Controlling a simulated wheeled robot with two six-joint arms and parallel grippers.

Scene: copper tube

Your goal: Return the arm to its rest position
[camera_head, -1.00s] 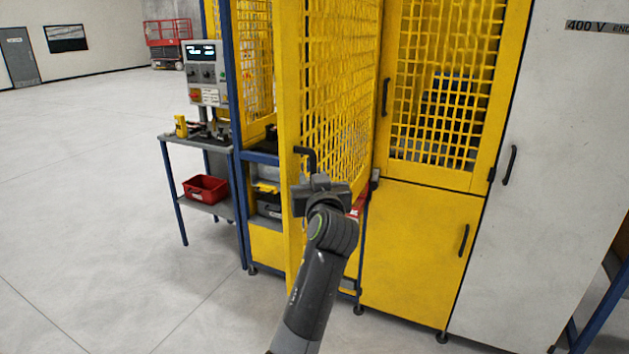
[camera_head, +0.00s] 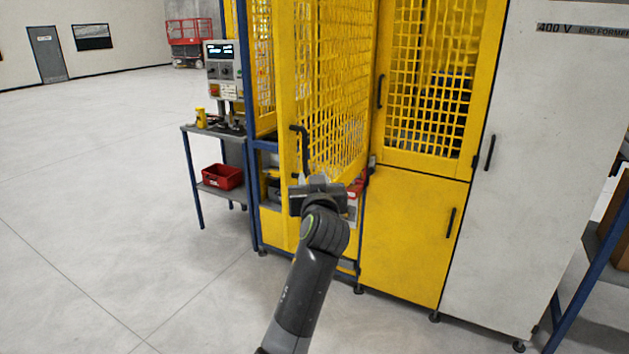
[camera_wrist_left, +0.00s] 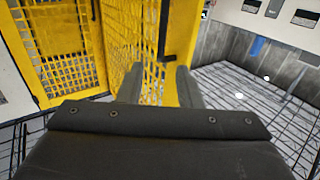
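My left arm reaches up from the bottom of the head view, with its gripper (camera_head: 318,182) in front of the open yellow mesh door (camera_head: 330,85). In the left wrist view the gripper's two fingers (camera_wrist_left: 159,74) stand apart with nothing seen held between them. The door's black handle (camera_head: 301,148) is just above and left of the gripper in the head view. In the wrist view the handle (camera_wrist_left: 164,30) appears beyond the fingertips, and a gap seems to lie between. My right gripper is in neither view.
A yellow guarded cell with a closed lower panel (camera_head: 410,235) and a white cabinet (camera_head: 545,160) stand at right. At left is a side table (camera_head: 213,133) with a control box (camera_head: 224,68) above and a red bin (camera_head: 222,177) below. The floor at left is clear.

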